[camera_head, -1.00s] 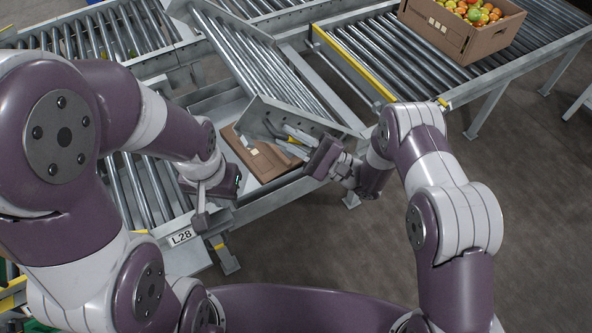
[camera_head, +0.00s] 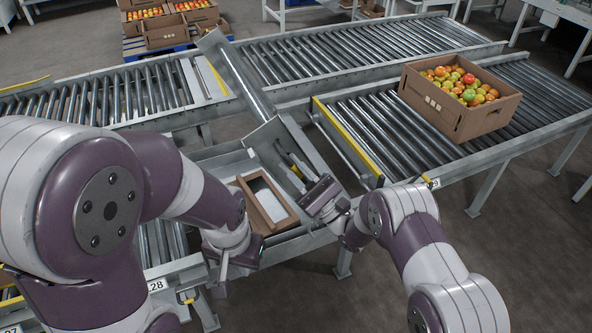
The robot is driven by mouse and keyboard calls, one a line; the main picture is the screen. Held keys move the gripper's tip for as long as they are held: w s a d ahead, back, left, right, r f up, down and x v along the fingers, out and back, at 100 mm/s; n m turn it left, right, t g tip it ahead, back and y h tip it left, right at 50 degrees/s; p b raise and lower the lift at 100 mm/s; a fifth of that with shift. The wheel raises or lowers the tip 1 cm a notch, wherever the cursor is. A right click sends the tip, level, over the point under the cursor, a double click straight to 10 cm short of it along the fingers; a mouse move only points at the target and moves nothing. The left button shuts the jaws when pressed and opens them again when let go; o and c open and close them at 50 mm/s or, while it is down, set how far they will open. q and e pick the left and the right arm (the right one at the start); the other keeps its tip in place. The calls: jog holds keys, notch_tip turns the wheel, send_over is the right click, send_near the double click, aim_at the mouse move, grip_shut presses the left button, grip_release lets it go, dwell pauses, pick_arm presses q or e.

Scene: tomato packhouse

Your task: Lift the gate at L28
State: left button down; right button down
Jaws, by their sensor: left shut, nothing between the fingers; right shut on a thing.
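The gate (camera_head: 238,78) is a hinged roller section by the L28 label (camera_head: 155,285). It stands tilted up steeply, its rollers seen nearly edge-on, with its grey end plate (camera_head: 268,140) towards me. My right gripper (camera_head: 296,168) is shut at the gate's near end, on what looks like its handle; the exact grip is partly hidden. My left gripper (camera_head: 224,268) is shut and empty, low beside the frame at the gap's near left. The L28 label is partly covered by my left arm.
An open cardboard box (camera_head: 287,214) sits in the gap below the gate. A crate of tomatoes (camera_head: 455,118) stands on the right conveyor (camera_head: 365,112). Yellow-edged rails border the gap. More tomato crates (camera_head: 150,33) are stacked at the back. Floor is clear at lower right.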

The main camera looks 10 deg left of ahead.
jog(key=shift+f, duration=0.15)
jog(key=c, duration=1.1)
grip_release()
jog(key=shift+c, duration=0.2)
